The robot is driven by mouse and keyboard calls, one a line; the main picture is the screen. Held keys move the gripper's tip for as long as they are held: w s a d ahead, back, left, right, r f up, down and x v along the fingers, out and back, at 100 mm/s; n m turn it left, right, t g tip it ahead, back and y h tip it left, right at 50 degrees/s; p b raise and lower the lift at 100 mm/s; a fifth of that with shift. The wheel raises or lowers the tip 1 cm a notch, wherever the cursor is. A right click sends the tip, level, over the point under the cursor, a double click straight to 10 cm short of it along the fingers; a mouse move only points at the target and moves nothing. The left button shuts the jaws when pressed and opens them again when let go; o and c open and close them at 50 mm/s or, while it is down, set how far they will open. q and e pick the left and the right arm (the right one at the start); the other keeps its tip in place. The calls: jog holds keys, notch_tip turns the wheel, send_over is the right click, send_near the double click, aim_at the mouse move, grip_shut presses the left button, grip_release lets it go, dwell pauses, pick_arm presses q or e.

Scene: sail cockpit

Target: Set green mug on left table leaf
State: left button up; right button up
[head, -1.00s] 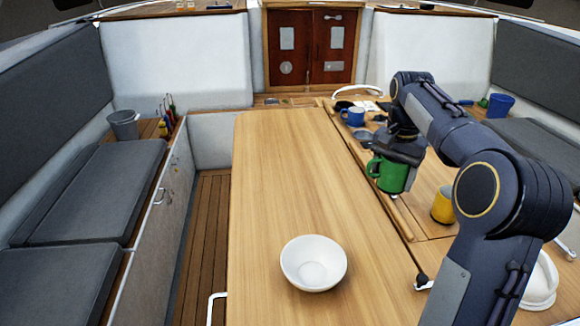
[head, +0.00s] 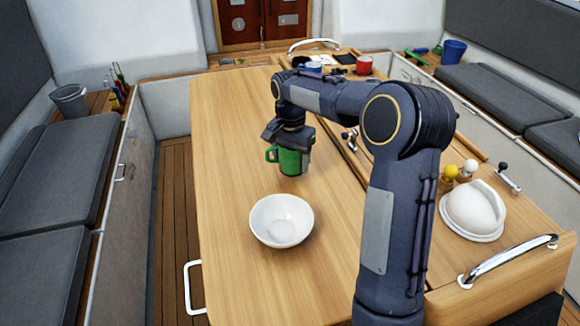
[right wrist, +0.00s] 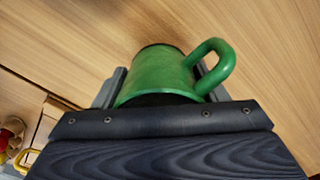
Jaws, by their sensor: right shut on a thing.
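The green mug (head: 290,161) is upright in my right gripper (head: 292,146), over the wooden left table leaf (head: 225,150), behind the white bowl. Its handle points left in the head view. In the right wrist view the mug (right wrist: 160,75) sits between the fingers, its handle to the right, with wood grain beyond it. The gripper is shut on the mug. I cannot tell for sure whether the mug's base touches the leaf. My left gripper is not in view.
A white bowl (head: 282,221) stands on the leaf in front of the mug. The far and left parts of the leaf are clear. A red mug (head: 364,65) and a blue mug (head: 314,67) stand at the back of the table. A white domed thing (head: 473,211) is at the right.

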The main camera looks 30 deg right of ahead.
aim_at(290, 168)
jog(key=shift+a+f, duration=0.1)
jog(key=shift+f, duration=1.5)
jog(key=shift+f, duration=0.15)
jog(key=o, duration=1)
jog(key=shift+o, duration=0.2)
